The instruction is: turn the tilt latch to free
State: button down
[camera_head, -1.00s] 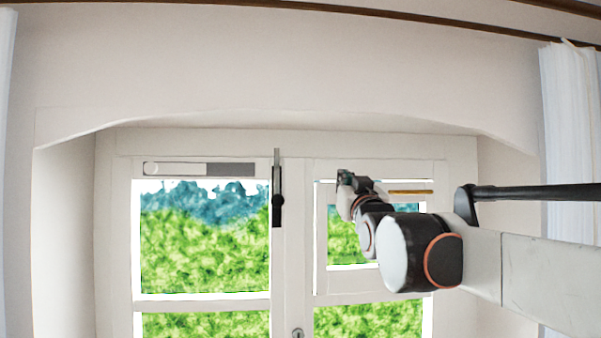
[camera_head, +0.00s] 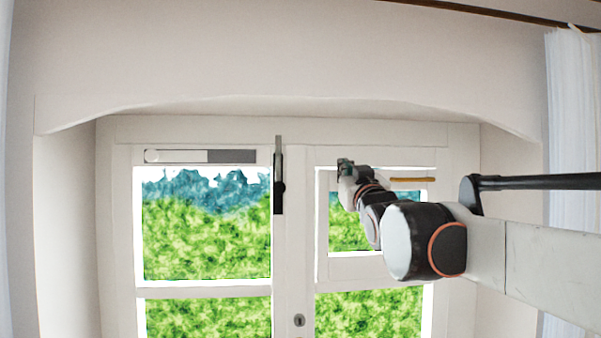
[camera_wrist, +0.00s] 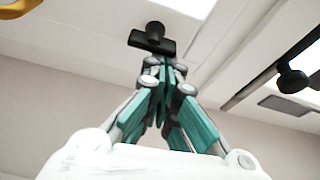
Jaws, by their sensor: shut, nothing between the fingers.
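A black T-shaped knob (camera_wrist: 152,40), which looks like the tilt latch, stands out from the white window frame in the wrist view. Its crossbar lies roughly level in that picture. My gripper (camera_wrist: 163,68) is shut and empty, its teal fingers together with their tips just below the knob in the picture. I cannot tell whether they touch it. In the head view my gripper (camera_head: 346,164) is at the upper left corner of the small right-hand pane (camera_head: 348,235). It hides the knob there.
A long black handle (camera_head: 279,185) stands upright on the middle post; it also shows in the wrist view (camera_wrist: 293,79). A white-and-grey strip (camera_head: 200,156) lies left of it. A yellow bar (camera_head: 412,179) is right of my gripper. A keyhole plate (camera_head: 299,320) sits lower down.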

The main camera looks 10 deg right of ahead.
aim_at(329, 186)
jog(key=shift+n, duration=0.4)
jog(key=n+y, duration=0.1)
jog(key=n, duration=0.2)
jog(key=f+n+g+y, duration=0.1)
jog(key=n+y, duration=0.1)
jog(key=n, duration=0.2)
jog(key=a+n+g+y, duration=0.1)
jog(key=n, duration=0.2)
jog(key=shift+f+n, duration=0.35)
jog(key=shift+n, duration=0.05)
jog(key=n+g, duration=0.1)
jog(key=n, duration=0.2)
jog(key=f+n+y+p, duration=0.1)
jog(key=n, duration=0.1)
jog(key=shift+f+n+g, duration=0.15)
jog(key=shift+n+g, duration=0.25)
jog(key=shift+f+n+g, duration=0.25)
jog(key=shift+n+g, duration=0.05)
jog(key=shift+n, duration=0.6)
jog(key=shift+d+f, duration=0.1)
jog(key=shift+d, duration=0.05)
